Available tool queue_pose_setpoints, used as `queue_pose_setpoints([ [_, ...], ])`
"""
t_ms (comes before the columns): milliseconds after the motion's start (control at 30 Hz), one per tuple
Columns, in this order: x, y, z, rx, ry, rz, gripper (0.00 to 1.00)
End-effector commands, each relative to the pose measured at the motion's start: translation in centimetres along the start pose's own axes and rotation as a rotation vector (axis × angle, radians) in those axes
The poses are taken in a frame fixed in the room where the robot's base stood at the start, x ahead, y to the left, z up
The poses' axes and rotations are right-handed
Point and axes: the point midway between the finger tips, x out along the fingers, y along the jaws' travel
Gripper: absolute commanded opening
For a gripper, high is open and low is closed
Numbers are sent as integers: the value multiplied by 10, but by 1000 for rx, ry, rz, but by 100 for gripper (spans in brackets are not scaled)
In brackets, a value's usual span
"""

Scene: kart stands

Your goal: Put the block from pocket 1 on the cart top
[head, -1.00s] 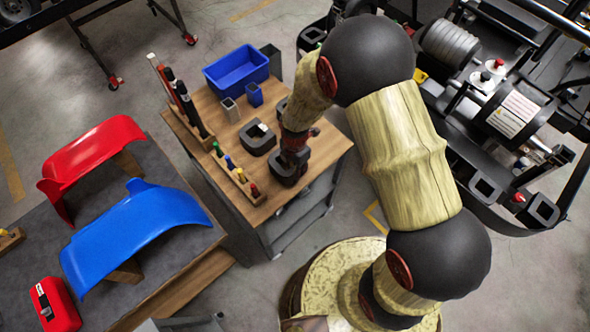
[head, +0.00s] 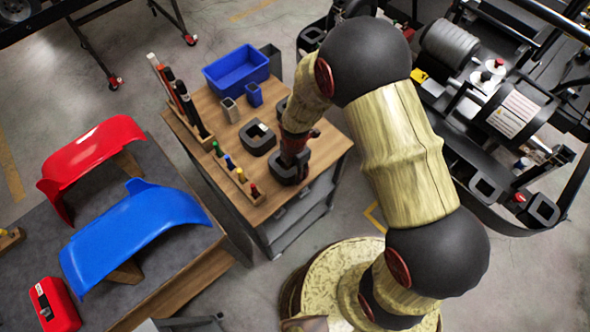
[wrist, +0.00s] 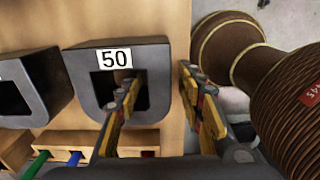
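A black block with a square hole and a white label "50" (wrist: 78,81) lies on the wooden cart top (wrist: 172,60). It also shows at the cart's right side in the head view (head: 285,176), partly hidden by my arm. My gripper (wrist: 165,108) is at this block in the wrist view. One finger is at the hole and the other is outside the right wall, with a visible gap between them. I cannot tell if either finger touches the block. A second black block (head: 248,144) lies just left of it. No pocket number is readable.
On the cart top, a blue bin (head: 235,72) and small cups stand at the back. A rack of colour-handled tools (head: 238,180) is at the front left. More black square-holed blocks (head: 543,210) sit on the kart at right. Red and blue panels lie on the left bench.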

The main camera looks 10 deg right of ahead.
Motion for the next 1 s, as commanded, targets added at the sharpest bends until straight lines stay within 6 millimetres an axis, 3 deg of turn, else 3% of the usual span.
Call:
queue_pose_setpoints([
  [167, -10, 1, 0, 0, -1, 3, 38],
  [700, -108, 0, 0, 0, -1, 2, 38],
  [1000, -123, 0, 0, 1, 0, 0, 38],
])
